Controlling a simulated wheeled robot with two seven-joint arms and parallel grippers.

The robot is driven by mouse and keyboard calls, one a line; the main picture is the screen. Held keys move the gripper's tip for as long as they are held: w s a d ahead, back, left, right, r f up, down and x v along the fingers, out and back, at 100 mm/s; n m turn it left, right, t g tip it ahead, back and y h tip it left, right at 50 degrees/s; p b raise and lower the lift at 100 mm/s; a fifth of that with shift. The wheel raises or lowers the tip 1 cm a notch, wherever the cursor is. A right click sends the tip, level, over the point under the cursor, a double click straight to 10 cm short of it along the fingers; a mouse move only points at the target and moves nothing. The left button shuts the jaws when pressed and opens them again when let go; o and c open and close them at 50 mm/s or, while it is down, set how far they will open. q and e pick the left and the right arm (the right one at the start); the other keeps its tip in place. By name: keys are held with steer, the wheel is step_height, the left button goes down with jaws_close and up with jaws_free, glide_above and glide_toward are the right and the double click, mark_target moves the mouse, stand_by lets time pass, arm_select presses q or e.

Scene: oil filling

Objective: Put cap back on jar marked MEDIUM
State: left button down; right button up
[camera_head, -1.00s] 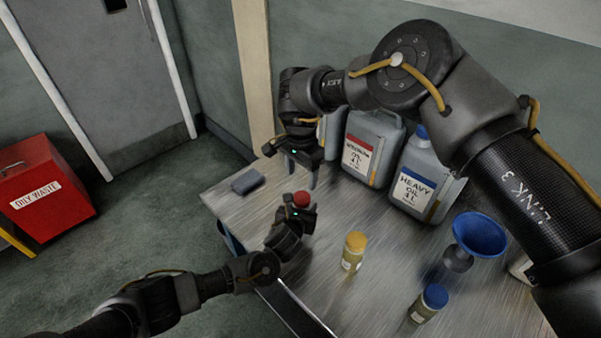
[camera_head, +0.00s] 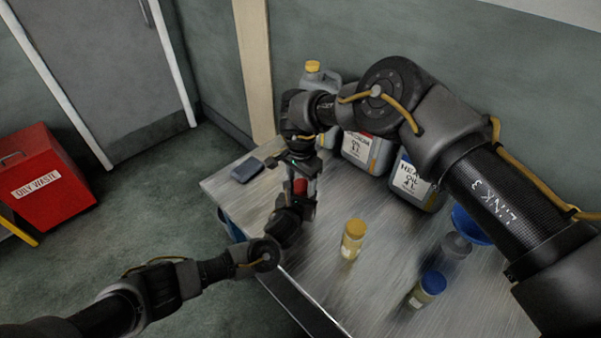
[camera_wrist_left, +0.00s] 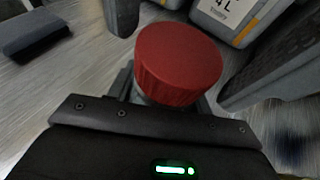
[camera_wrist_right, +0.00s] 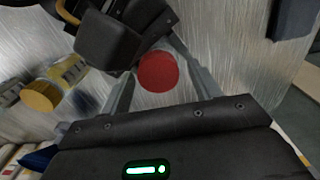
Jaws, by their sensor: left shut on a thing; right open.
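A red cap (camera_head: 300,187) sits on top of a small jar held upright in my left gripper (camera_head: 297,204). The left wrist view shows the red cap (camera_wrist_left: 178,62) large above the left jaws, which are shut on the jar below it. The jar's body is mostly hidden, and its label cannot be read. My right gripper (camera_head: 303,172) points down over the cap, open. In the right wrist view, the cap (camera_wrist_right: 158,71) lies between its spread fingers. Whether they touch the cap cannot be told.
A yellow-capped jar (camera_head: 352,242) and blue-capped jar (camera_head: 427,289) stand on the metal table (camera_head: 390,270). Behind are large oil cans (camera_head: 368,150), (camera_head: 415,182) and a yellow-capped can (camera_head: 318,77). A blue funnel (camera_head: 468,224) is partly behind my right arm. A dark block (camera_head: 247,170) lies at the left edge.

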steer(key=shift+f, duration=0.1)
steer(key=c, duration=1)
steer(key=m, duration=0.3)
steer(key=shift+w, duration=0.1)
steer(key=shift+c, duration=0.3)
steer(key=o, duration=1.1)
steer(key=shift+r, duration=2.3)
